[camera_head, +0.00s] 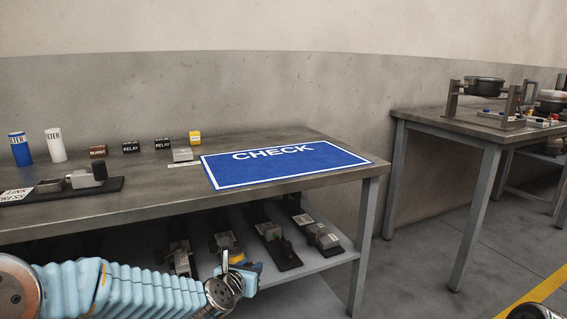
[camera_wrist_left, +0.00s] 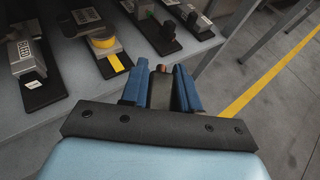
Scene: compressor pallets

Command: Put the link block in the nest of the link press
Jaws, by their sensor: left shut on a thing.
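The link press (camera_head: 62,188) stands on the near workbench at the left in the head view, a black base with a label, grey metal blocks and a dark knob. My left gripper (camera_head: 250,268) is in front of the bench, below its top and near the lower shelf. In the left wrist view its blue fingers (camera_wrist_left: 161,88) are shut on a dark grey block (camera_wrist_left: 161,92) with a reddish-brown end. I cannot tell for sure that this is the link block; the fingers hide its sides. My right gripper is not in view.
A blue CHECK mat (camera_head: 285,164) lies empty on the bench (camera_head: 330,190). Behind are two cylinders (camera_head: 55,145), small labelled boxes (camera_head: 131,148) and a silver block (camera_head: 182,155). Several devices on black bases fill the lower shelf (camera_head: 335,252). A second table (camera_head: 450,130) stands right.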

